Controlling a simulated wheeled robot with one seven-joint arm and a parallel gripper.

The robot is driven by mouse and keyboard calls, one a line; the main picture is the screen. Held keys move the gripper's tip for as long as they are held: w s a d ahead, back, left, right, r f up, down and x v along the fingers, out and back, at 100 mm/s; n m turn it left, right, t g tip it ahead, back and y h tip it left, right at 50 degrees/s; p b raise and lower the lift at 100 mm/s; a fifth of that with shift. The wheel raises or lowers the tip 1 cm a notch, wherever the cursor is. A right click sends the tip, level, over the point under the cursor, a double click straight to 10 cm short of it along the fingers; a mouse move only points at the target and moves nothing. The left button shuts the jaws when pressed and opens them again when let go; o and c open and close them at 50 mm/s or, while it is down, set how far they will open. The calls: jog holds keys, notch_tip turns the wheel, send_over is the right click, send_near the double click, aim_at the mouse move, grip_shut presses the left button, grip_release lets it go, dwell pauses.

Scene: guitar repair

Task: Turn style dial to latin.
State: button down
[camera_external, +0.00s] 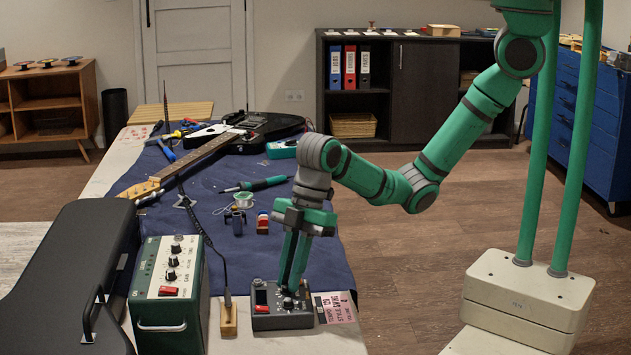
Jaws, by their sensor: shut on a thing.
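Other small knobs show on the box's front part. A pink and white printed card (335,307) lies right beside the box.
A green amplifier (163,320) with knobs and a black guitar case (75,265) stand to the left.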

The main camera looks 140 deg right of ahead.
dwell(0.4)
jog(key=c, duration=1.7)
grip_release()
jog(key=shift+c, duration=0.2)
jog(key=shift+r, duration=0.1)
jog(key=v, duration=1)
jog(key=shift+s+r, duration=0.2)
jog(key=shift+r, duration=0.05)
jog(key=shift+a, duration=0.15)
